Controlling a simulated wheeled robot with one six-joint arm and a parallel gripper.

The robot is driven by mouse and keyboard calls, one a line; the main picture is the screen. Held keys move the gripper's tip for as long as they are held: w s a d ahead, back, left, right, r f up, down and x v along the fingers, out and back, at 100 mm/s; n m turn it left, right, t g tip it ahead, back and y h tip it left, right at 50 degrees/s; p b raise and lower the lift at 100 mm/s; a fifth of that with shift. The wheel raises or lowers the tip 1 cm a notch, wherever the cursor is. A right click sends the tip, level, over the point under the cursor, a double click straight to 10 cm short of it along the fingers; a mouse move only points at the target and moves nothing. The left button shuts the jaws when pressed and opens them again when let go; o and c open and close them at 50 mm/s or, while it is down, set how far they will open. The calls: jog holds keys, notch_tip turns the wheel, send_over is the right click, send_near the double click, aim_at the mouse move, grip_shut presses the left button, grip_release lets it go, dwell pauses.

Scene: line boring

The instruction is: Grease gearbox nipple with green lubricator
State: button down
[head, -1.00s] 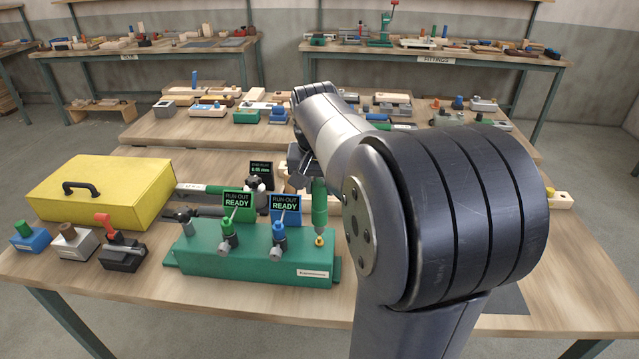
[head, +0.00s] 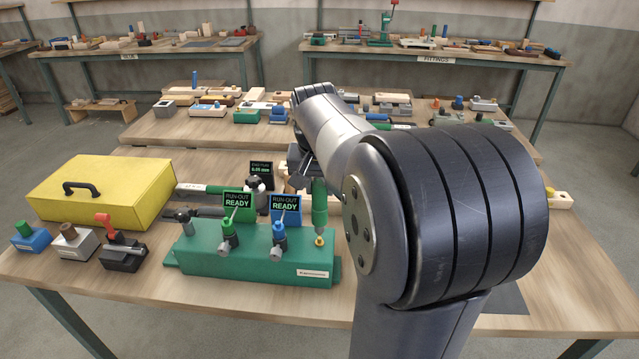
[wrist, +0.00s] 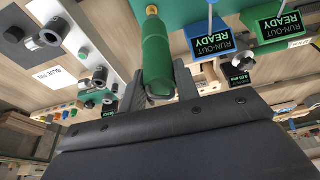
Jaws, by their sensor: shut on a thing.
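The green lubricator (head: 319,207) stands upright with its brass tip down at the right end of the green gearbox block (head: 250,265). Its tip meets the yellow nipple (head: 319,240) there; whether it is pressed fully on cannot be told. In the wrist view my gripper (wrist: 161,95) is shut on the lubricator (wrist: 156,55), one finger on each side of its body. In the head view my gripper (head: 305,165) is partly hidden behind my arm.
Two "RUN-OUT READY" displays, with a green frame (head: 238,205) and a blue frame (head: 286,207), stand just left of the lubricator. A yellow toolbox (head: 105,190) is at the left. Small blocks with knobs (head: 123,252) sit at the front left.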

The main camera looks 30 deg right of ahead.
dwell(0.4)
jog(key=shift+f+b, duration=0.85)
jog(key=shift+f, duration=0.35)
jog(key=shift+r, duration=0.1)
jog(key=shift+r+p, duration=0.7)
jog(key=shift+p, duration=0.1)
jog(key=c, duration=1.6)
grip_release()
jog(key=shift+c, duration=0.2)
grip_shut()
